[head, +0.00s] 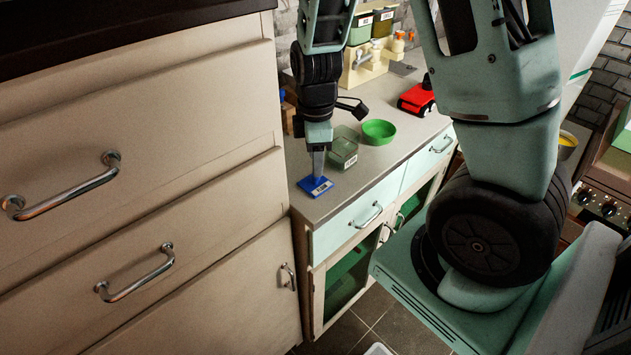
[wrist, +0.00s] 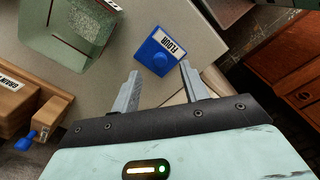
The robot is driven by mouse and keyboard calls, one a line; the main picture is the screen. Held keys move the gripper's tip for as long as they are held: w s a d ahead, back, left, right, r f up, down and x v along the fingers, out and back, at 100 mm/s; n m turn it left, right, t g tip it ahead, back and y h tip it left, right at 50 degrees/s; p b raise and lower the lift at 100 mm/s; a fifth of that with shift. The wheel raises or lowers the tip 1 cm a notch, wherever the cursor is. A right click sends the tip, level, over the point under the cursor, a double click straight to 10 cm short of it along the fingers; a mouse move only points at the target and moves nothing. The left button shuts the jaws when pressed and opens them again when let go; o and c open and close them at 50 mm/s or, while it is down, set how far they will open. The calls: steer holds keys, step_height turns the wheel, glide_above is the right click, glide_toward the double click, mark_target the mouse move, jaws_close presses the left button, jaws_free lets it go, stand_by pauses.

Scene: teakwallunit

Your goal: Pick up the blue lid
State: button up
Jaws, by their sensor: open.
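The blue lid (head: 316,186) lies on the grey counter near its front left corner. It is a flat square with a white label, which reads FLOUR in the wrist view (wrist: 158,54). My gripper (head: 318,174) points down just over the lid in the head view. In the wrist view my gripper (wrist: 160,78) is open, with its two fingers apart and the lid showing between and beyond their tips. Nothing is held. I cannot tell whether the fingertips touch the lid.
A clear green container (head: 344,152) stands close beside the lid, with a green bowl (head: 379,131) behind it. A red object (head: 416,98) is farther back. A brown wooden box (wrist: 14,105) is near my gripper. A tall cream cabinet (head: 140,190) borders the counter on the left.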

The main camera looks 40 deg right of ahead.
mark_target(316, 180)
step_height(316, 180, down, 4)
steer(key=shift+f, duration=0.1)
jaws_close()
stand_by(0.4)
